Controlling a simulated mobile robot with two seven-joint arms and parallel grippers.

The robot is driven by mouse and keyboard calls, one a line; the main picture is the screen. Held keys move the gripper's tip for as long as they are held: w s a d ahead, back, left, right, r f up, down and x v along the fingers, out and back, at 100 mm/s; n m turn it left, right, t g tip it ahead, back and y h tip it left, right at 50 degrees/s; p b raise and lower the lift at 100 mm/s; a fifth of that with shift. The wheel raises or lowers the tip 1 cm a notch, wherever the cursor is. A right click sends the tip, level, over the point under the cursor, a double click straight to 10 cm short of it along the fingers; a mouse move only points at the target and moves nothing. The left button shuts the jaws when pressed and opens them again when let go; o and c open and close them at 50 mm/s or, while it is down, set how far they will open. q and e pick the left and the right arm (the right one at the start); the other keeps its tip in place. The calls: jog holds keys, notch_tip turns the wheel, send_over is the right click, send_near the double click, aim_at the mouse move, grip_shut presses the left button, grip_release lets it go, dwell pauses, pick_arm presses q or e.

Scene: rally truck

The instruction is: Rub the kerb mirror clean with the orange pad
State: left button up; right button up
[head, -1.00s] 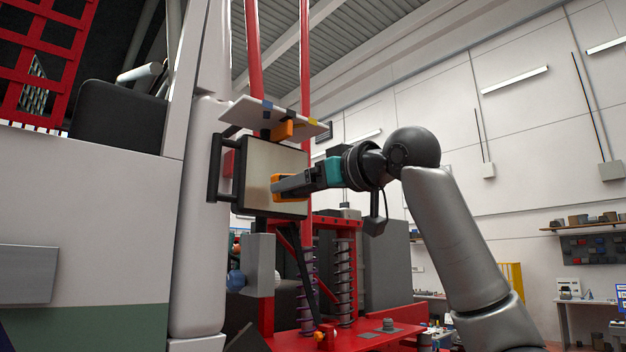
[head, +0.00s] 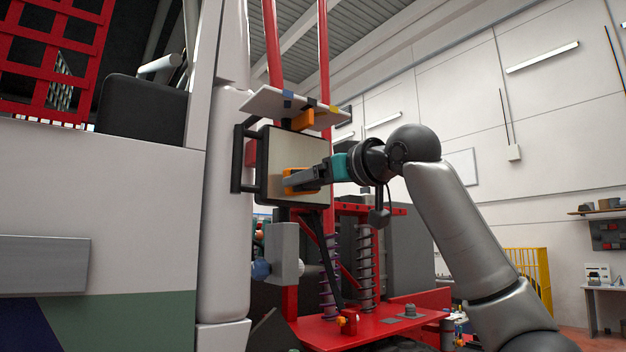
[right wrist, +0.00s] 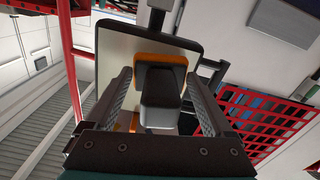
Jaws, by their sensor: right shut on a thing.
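The kerb mirror (head: 278,150) is a squarish dark-framed panel with a dull beige face, on a black bracket at the truck's white pillar. It also fills the upper middle of the right wrist view (right wrist: 113,65). The orange pad (head: 291,187) lies at the mirror's face, in its lower middle part; in the right wrist view the pad (right wrist: 150,58) shows behind a dark block-like grip (right wrist: 162,88). My right gripper (head: 297,181) is shut on the pad by this grip, one finger on each side. Whether the pad touches the glass is hard to tell. My left gripper is out of view.
A pale board (head: 285,104) with coloured clips and an orange block (head: 303,121) sits just above the mirror. Red posts and coil springs (head: 365,270) stand below and behind it. The white truck body (head: 100,190) fills the left. Open room lies right of my arm.

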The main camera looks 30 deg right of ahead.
jog(key=shift+w+a+r+p, duration=0.1)
jog(key=shift+w+p, duration=0.65)
jog(key=shift+w, duration=0.3)
jog(key=shift+d+p, duration=0.3)
jog(key=shift+d, duration=0.35)
jog(key=d, duration=0.2)
jog(key=shift+w+d+p, duration=0.1)
jog(key=shift+d+p, duration=0.2)
jog(key=shift+d, duration=0.05)
jog(key=shift+a, duration=2)
jog(key=shift+s+b, duration=0.2)
jog(key=shift+b, duration=0.1)
